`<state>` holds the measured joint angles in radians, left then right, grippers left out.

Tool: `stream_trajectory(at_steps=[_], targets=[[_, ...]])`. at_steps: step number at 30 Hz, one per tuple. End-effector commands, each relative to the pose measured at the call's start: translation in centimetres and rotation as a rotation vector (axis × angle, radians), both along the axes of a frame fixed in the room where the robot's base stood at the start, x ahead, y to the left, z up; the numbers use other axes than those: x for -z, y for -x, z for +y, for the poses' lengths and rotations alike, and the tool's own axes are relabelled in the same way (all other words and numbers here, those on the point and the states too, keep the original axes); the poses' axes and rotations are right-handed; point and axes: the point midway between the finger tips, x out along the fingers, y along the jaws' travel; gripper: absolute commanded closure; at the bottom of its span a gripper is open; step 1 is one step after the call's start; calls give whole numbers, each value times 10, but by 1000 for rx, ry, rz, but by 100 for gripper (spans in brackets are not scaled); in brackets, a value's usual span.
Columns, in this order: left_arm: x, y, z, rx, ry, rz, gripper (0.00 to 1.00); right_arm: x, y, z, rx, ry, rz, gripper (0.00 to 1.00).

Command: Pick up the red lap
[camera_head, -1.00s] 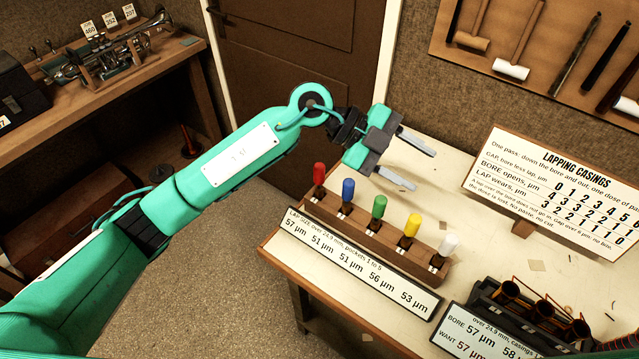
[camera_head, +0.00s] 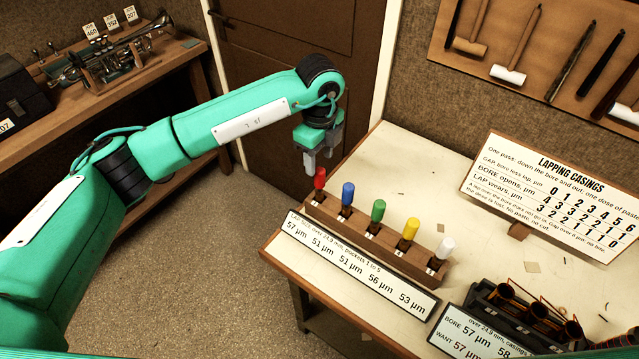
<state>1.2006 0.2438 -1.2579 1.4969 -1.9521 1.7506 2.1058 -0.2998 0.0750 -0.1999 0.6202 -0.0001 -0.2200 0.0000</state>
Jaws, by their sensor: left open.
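The red lap (camera_head: 319,180) stands upright in the leftmost pocket of a wooden rack (camera_head: 385,252) on the bench. Blue (camera_head: 347,193), green (camera_head: 378,209), yellow (camera_head: 410,229) and white (camera_head: 446,247) laps stand in the same row. My left gripper (camera_head: 318,165) points down just above and slightly behind the red lap's handle. It is open and holds nothing that I can see. Whether its fingers touch the handle I cannot tell. My right gripper is not in the view.
A lap size label (camera_head: 360,265) lies along the rack's front. A holder with casings (camera_head: 530,315) and its bore sign (camera_head: 480,335) are at the lower right. A lapping chart (camera_head: 545,190) stands at the right. The bench top (camera_head: 400,165) behind the rack is mostly bare.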

Motion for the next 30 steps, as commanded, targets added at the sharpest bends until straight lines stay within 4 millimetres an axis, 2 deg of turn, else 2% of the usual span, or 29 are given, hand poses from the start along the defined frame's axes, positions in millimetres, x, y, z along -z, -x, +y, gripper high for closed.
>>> stream_trajectory(at_steps=[3, 7, 11, 19, 27, 28, 30], targets=[[12, 0, 0, 0, 0, 1, 51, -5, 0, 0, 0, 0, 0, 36], [18, 1, 0, 1, -1, 1, 51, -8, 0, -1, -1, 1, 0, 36], [29, 3, 0, 1, 0, 4, 51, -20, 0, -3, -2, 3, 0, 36], [63, 5, 0, 1, 1, 2, 51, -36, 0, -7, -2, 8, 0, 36], [69, 4, 0, 2, 1, 0, 51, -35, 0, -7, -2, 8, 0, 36], [69, 4, 0, 2, 1, 0, 52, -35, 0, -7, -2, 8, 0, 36], [69, 4, 0, 2, 1, 0, 66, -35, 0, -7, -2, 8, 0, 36]])
